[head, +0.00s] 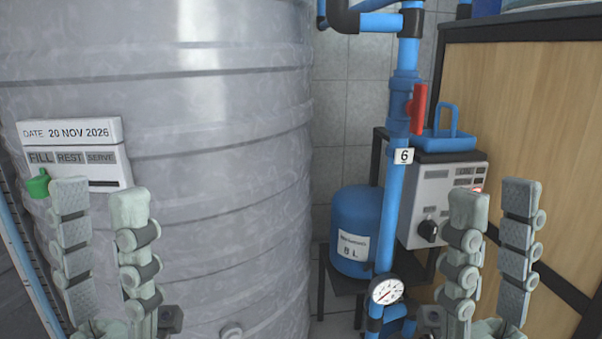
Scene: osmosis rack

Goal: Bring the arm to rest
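My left gripper (100,205) is at the lower left, its two segmented fingers pointing up and spread apart with nothing between them. It is in front of the large grey ribbed tank and just below a white sign. My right gripper (495,212) is at the lower right, also with its fingers upright, apart and empty. It is in front of the grey control box and the wooden panel. Neither gripper holds anything. The arms behind the grippers are mostly out of view below.
The grey tank (215,150) fills the left. The sign (75,140) reads "DATE 20 NOV 2026"; a green knob (37,184) is beside it. A blue pipe (393,205) has a red lever (418,108) and gauge (387,290). A blue vessel (354,215), control box (440,190) and wooden panel (540,110) stand right.

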